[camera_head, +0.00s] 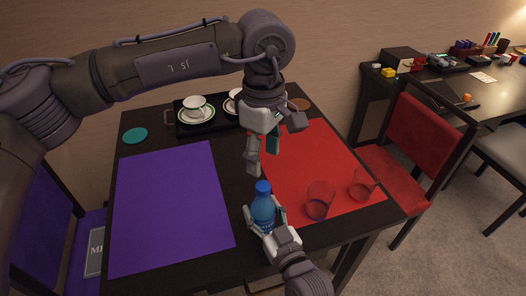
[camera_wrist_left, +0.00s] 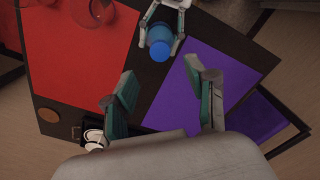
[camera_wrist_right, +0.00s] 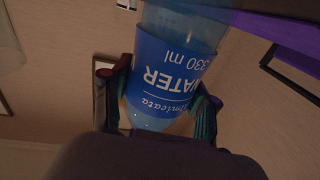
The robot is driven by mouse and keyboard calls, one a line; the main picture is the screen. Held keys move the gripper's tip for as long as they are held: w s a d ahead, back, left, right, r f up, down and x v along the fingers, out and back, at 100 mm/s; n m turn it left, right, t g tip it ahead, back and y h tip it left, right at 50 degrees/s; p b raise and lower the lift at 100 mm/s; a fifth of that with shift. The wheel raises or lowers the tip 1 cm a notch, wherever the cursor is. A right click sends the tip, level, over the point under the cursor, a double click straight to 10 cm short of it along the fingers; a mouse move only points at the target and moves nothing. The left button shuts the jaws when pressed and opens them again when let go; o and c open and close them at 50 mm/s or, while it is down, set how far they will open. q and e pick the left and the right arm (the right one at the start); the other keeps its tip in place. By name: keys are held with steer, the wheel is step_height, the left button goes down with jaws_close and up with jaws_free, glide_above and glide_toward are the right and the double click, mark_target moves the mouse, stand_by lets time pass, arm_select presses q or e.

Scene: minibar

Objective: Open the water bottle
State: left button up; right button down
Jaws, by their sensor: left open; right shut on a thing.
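The water bottle (camera_head: 263,207) is blue with a blue cap (camera_head: 263,187) and stands upright near the table's front edge. My right gripper (camera_head: 266,222) is shut around its body. The right wrist view shows the bottle's blue label (camera_wrist_right: 170,75) between the fingers (camera_wrist_right: 155,105). My left gripper (camera_head: 262,155) is open and empty, above and behind the cap, fingers pointing down. In the left wrist view the bottle (camera_wrist_left: 160,40) is seen from above, beyond the open left fingers (camera_wrist_left: 165,85) and apart from them. The cap looks seated on the bottle.
A purple mat (camera_head: 170,205) and a red mat (camera_head: 315,165) lie on the dark table. Two glasses (camera_head: 319,200) (camera_head: 362,184) stand on the red mat, right of the bottle. A tray (camera_head: 182,130) with cups is at the back. A red chair (camera_head: 415,130) stands to the right.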

mark_target(263, 185)
arm_select(q)
steer(key=m, duration=0.7)
steer(key=shift+m, duration=0.4)
steer(key=m, duration=0.9)
steer(key=shift+f, duration=4)
jaws_close()
